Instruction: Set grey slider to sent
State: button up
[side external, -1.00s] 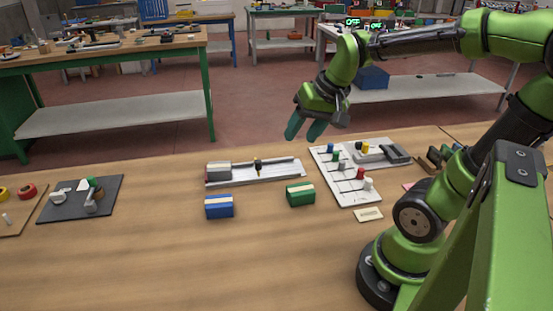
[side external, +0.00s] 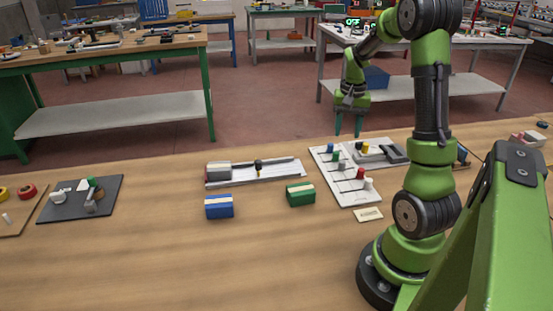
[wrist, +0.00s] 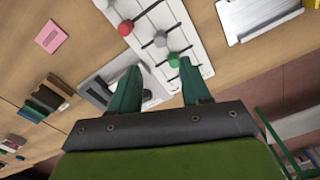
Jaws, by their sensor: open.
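A white board (side external: 345,190) lies on the workbench, with several coloured slider knobs on dark slots. In the wrist view a grey knob (wrist: 160,39) sits partway along its slot, between a green knob (wrist: 174,60) and a red knob (wrist: 125,28). A pale knob (wrist: 101,4) is at the top edge. No "sent" marking is readable. My gripper (side external: 348,130) is open and empty, pointing down above the far edge of the board. Its fingers (wrist: 159,72) hide part of the board's end in the wrist view.
A grey device with a yellow knob (side external: 365,148) is right beside the board. A long rail tray (side external: 280,172) with a grey block lies to the left. A green block (side external: 300,195), a blue block (side external: 219,207) and a small card (side external: 368,215) are nearer. The front bench is clear.

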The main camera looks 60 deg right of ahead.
aim_at(342, 161)
notch_tip(342, 161, down, 11)
jog(key=shift+r, duration=0.15)
grip_shut()
dwell(0.4)
